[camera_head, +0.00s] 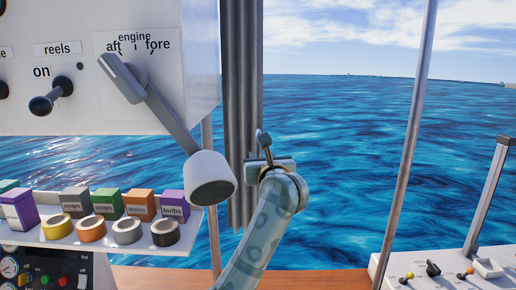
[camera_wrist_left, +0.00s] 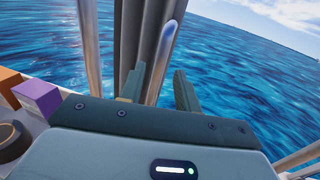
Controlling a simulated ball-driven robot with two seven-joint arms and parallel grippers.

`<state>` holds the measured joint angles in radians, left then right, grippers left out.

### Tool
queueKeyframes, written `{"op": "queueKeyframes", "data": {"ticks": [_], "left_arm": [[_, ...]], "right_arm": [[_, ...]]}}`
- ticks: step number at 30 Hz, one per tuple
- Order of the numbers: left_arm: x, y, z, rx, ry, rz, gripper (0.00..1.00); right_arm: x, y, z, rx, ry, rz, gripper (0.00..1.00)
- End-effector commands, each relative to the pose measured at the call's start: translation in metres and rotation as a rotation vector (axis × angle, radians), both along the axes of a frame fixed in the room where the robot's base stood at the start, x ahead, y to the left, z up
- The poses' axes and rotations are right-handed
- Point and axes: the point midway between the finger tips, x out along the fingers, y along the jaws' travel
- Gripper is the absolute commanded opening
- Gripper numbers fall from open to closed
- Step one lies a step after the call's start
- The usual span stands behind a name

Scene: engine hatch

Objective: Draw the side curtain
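The side curtain (camera_head: 241,90) hangs as a narrow grey bundle of vertical folds in the middle of the head view, beside the white control panel. My left gripper (camera_head: 262,143) is at the curtain's right edge. In the left wrist view, the left gripper (camera_wrist_left: 158,84) has its two fingers apart. My right gripper is in neither view.
The white panel (camera_head: 75,110) with a large engine lever (camera_head: 170,115) stands left of the curtain. Below it, a shelf (camera_head: 130,243) holds small coloured boxes and tape rolls. A slanted metal post (camera_head: 408,145) and a white console (camera_head: 440,268) are at right. Open water lies beyond.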

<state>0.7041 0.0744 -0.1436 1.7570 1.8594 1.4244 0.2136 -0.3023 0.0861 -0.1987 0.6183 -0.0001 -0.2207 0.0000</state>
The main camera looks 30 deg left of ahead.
Motion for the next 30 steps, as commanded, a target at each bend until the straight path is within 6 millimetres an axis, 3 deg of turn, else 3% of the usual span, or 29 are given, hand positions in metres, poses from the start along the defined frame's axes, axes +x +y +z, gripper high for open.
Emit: {"op": "queueKeyframes", "data": {"ticks": [7,19,23,30], "left_arm": [[0.031,0.028,0.001,0.002,0.001,0.001,0.33],[0.038,0.035,0.0,0.001,0.0,0.0,0.33],[0.038,0.035,0.0,0.001,0.0,0.0,0.0],[0.038,0.035,-0.001,0.001,0.0,0.0,0.0]], "right_arm": [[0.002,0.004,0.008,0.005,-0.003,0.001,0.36],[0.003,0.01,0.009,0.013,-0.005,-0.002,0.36],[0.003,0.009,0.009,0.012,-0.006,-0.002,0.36],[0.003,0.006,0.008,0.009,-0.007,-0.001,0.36]]}}
